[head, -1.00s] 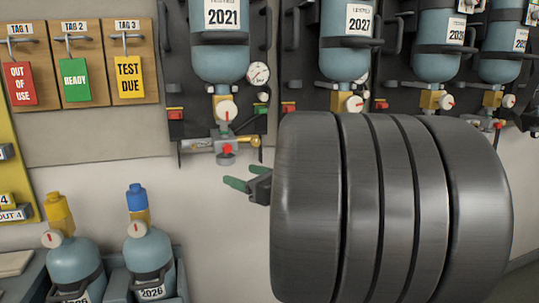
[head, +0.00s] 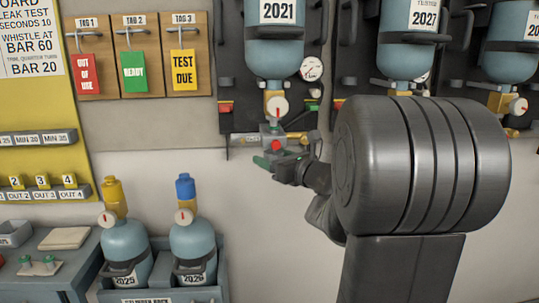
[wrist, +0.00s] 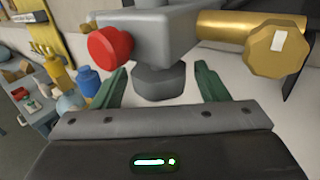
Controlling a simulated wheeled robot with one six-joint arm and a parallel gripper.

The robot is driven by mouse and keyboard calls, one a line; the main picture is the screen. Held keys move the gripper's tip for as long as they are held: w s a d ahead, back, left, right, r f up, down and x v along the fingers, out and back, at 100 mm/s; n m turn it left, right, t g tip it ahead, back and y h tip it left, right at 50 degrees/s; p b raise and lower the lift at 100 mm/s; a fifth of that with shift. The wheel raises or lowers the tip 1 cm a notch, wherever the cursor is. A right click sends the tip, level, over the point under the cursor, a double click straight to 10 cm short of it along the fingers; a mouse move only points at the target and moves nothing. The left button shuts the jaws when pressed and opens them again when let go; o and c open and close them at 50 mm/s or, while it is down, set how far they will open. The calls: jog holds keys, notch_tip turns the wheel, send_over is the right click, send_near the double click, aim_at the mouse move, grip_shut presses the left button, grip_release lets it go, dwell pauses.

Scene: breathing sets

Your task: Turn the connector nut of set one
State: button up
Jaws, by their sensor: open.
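Set one hangs on the dark back plate, with an inverted blue cylinder (head: 275,50) labelled 2021 above a small grey valve block (wrist: 155,30). Under the block, the dark grey connector nut (wrist: 159,83) shows in the wrist view. My gripper (wrist: 161,72) is open, with one green finger on each side of the nut and a visible gap to both. In the head view my gripper (head: 267,160) is just below the block, and its jaws largely hide the nut.
A red knob (wrist: 110,47) sticks out left of the nut, and a brass fitting (wrist: 268,48) reaches right above the right finger. A pressure gauge (head: 312,68) is on the plate. Two cylinders (head: 193,240) stand in a rack below left. More sets hang at right.

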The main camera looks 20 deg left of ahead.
jog(key=shift+x, duration=1.05)
jog(key=c, duration=1)
